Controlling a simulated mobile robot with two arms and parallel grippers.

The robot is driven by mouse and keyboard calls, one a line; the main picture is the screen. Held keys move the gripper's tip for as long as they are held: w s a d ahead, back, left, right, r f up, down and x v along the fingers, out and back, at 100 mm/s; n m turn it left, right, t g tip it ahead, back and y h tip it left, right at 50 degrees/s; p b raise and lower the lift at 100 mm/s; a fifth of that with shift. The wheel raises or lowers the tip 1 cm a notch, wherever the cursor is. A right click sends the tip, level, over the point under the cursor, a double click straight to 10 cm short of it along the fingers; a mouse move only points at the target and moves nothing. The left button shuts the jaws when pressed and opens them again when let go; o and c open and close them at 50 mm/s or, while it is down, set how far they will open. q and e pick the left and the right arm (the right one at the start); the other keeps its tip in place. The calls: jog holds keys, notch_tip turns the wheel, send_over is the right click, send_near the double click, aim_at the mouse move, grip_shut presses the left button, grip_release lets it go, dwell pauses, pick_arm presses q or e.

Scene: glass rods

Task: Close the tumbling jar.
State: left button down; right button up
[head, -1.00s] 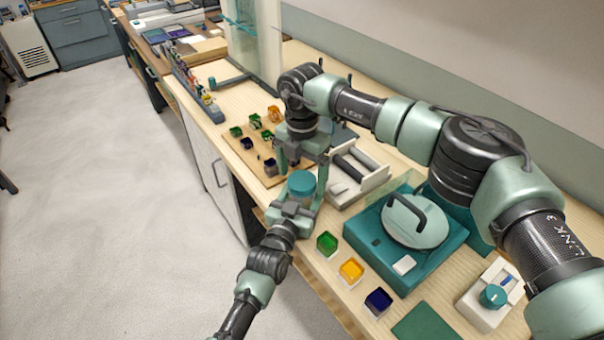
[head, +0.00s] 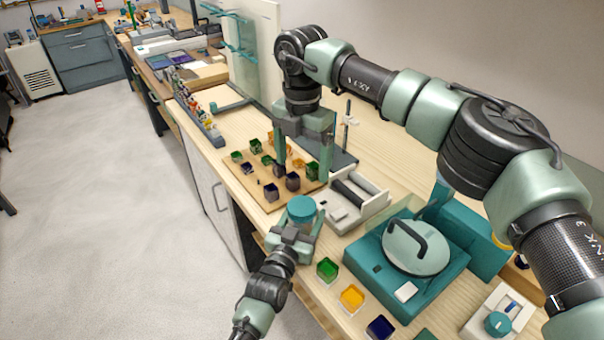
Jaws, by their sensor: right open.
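The tumbling jar has a round teal lid (head: 301,209) on top, and its body shows only partly below. It stands upright at the bench's front edge in the head view. My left gripper (head: 296,235) comes from below with its fingers on either side of the jar body and appears shut on it. My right gripper (head: 304,172) points down, open and empty, above and behind the lid, apart from it. Whether the lid is fully tightened cannot be told.
Behind the jar is a wooden board (head: 245,183) with several coloured cups. A white roller unit (head: 372,208) stands to the right, then a teal machine (head: 365,272) with a round handled lid.

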pick_arm(q)
jog(key=shift+c, duration=1.3)
grip_release()
jog(key=v, duration=0.8)
jog(key=shift+w+a+f+b, duration=0.1)
jog(key=shift+b, duration=0.2)
